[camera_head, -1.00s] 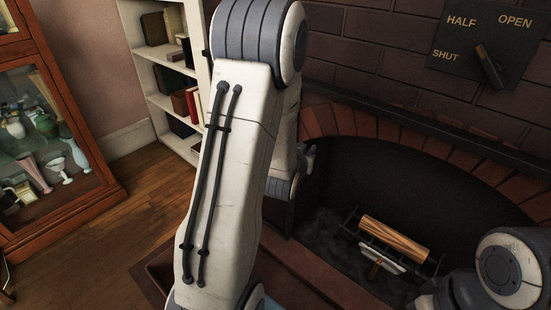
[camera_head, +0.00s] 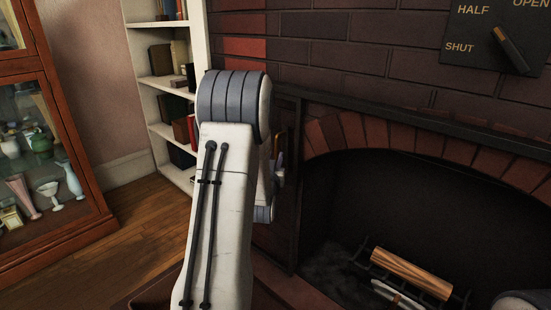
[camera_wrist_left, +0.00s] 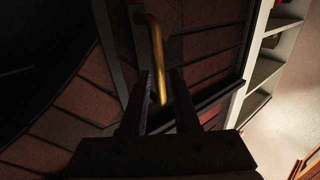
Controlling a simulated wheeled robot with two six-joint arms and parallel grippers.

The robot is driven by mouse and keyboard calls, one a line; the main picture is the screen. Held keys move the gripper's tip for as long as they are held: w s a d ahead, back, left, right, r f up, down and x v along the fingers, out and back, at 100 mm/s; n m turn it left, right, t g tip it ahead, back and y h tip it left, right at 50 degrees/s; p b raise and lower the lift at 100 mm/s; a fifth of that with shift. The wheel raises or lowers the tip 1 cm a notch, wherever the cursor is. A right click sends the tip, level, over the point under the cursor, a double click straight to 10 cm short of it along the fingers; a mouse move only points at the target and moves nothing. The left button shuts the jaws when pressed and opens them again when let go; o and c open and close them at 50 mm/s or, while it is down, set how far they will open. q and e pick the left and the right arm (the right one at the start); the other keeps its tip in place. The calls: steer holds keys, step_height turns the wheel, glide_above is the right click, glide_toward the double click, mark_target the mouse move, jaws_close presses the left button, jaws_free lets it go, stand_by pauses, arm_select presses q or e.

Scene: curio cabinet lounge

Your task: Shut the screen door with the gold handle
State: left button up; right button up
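The screen door (camera_head: 287,228) is a narrow dark panel at the left side of the fireplace opening in the head view, partly behind my left arm. Its gold handle (camera_wrist_left: 157,58) is a bent bar in the left wrist view. My left gripper (camera_wrist_left: 162,80) has its two dark fingers apart, with the lower part of the handle between them. No clear grip on the handle shows. In the head view the left gripper is mostly hidden behind my forearm, close to the door. My right gripper is out of view; only a bit of that arm shows at bottom right.
The fireplace opening (camera_head: 385,205) holds a log (camera_head: 410,272) on a grate. A dark plate (camera_head: 478,32) marked HALF, OPEN and SHUT, with a lever, is on the bricks above. A white bookshelf (camera_head: 143,95) and a glass cabinet (camera_head: 82,150) stand left.

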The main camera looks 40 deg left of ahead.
mark_target(276, 154)
arm_select(q)
steer(key=shift+x, duration=1.7)
jaws_close()
steer(key=shift+f, duration=0.1)
